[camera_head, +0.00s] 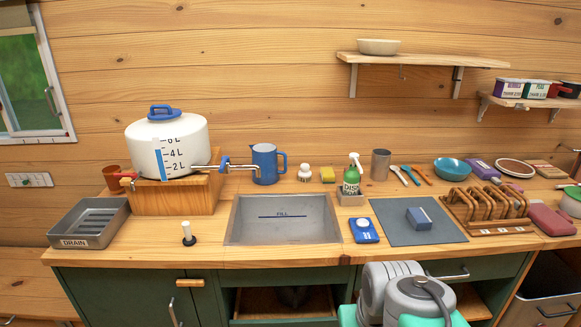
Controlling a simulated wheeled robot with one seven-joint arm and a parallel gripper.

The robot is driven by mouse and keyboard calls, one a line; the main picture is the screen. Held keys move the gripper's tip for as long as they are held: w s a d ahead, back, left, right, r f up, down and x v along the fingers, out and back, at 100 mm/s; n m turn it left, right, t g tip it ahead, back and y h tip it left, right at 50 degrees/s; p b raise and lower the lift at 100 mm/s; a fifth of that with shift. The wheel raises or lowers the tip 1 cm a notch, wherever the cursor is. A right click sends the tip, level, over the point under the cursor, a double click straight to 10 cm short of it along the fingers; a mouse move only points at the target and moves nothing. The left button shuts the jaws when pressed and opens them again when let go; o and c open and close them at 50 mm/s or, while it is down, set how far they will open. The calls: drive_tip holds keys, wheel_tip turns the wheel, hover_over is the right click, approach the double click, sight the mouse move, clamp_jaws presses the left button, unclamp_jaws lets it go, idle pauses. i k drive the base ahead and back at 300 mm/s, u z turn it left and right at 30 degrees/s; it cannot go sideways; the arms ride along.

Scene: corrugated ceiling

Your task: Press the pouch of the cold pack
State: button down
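A small flat blue packet with a pale round patch (363,230) lies on the wooden counter, just right of the sink. It looks most like the cold pack, but its marking is too small to read. The pale patch may be its pouch; I cannot tell. Grey rounded links of my arm show at the bottom, right of centre, below and in front of the counter edge. My gripper's fingers are not visible. Nothing of mine touches the packet.
The sink (240,232) is left of the packet. A grey mat (390,236) with a blue-grey block (418,217) is on its right. A green spray bottle (351,180) stands behind. A wooden rack (480,210) and red pouch (550,219) are farther right.

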sight(361, 223)
drive_tip(key=u, duration=0.55)
drive_tip(key=k, duration=0.65)
drive_tip(key=u, duration=0.55)
drive_tip(key=i, duration=1)
drive_tip(key=z, duration=0.65)
